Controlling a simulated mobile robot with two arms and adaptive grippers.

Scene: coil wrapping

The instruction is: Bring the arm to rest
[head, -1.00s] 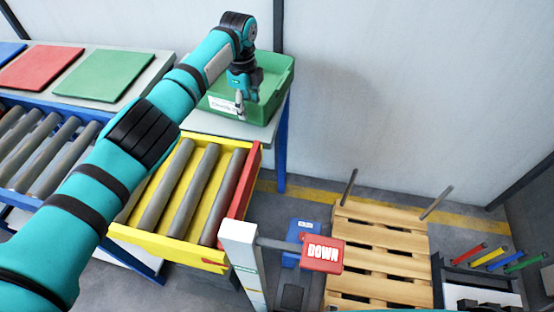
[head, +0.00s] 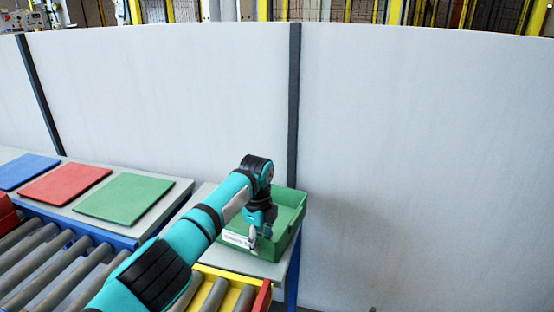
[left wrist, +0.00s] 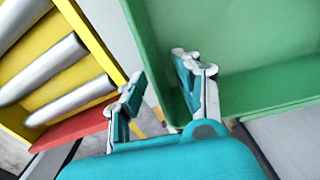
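My left arm reaches in from the left in the head view, and its gripper (head: 253,238) points down at the front edge of a green bin (head: 287,207). I cannot tell whether a finger touches the wall. My right gripper is not in view.
The bin stands on a grey table (head: 250,265). A yellow-framed roller conveyor (head: 240,295) lies in front, with red, blue and green mats (head: 127,198) on a grey top at the left. A pale wall (head: 420,150) closes the back.

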